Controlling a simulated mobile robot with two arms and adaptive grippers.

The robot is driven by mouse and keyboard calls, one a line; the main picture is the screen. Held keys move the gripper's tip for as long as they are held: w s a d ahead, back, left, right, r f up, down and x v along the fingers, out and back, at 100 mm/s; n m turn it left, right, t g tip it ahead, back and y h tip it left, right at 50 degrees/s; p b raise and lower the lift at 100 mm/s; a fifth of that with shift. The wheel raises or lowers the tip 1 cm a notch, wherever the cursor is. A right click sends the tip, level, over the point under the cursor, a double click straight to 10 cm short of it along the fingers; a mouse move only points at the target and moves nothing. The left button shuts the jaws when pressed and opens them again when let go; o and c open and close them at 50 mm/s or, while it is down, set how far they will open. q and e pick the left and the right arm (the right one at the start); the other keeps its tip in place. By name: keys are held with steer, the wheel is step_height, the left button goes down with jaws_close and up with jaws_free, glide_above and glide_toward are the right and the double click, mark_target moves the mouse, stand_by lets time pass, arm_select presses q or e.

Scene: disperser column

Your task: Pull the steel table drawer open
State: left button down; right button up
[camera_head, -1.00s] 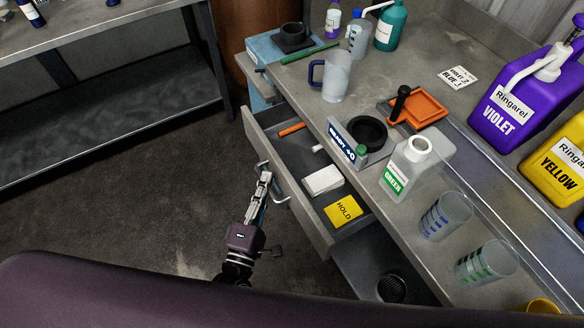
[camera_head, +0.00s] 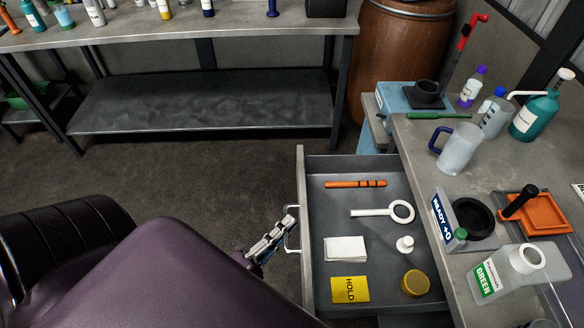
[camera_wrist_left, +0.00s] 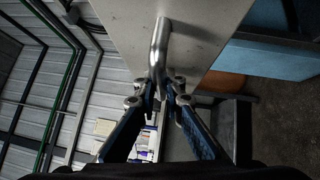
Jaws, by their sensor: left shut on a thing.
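The steel table drawer (camera_head: 332,222) stands pulled out to the left of the table (camera_head: 468,240) in the head view. Its inside shows an orange marker, a white ring-ended tool, white cloths, a small white piece, a yellow HOLD note and a round yellow lid. My left gripper (camera_head: 287,224) is shut on the drawer's bar handle (camera_head: 292,238) at the front panel. In the left wrist view the fingers (camera_wrist_left: 165,88) close around the metal handle (camera_wrist_left: 160,45). My right gripper is not in view.
A steel shelf bench (camera_head: 200,97) and a brown barrel (camera_head: 400,50) are behind. Floor left of the drawer is clear.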

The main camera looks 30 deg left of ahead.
arm_select(q)
steer(key=shift+f, duration=0.1)
steer(key=c, duration=2.3)
jaws_free()
steer(key=s+a+f, duration=0.1)
steer(key=s, duration=1.1)
steer(key=shift+a+f, duration=0.25)
steer(key=shift+a, duration=0.15)
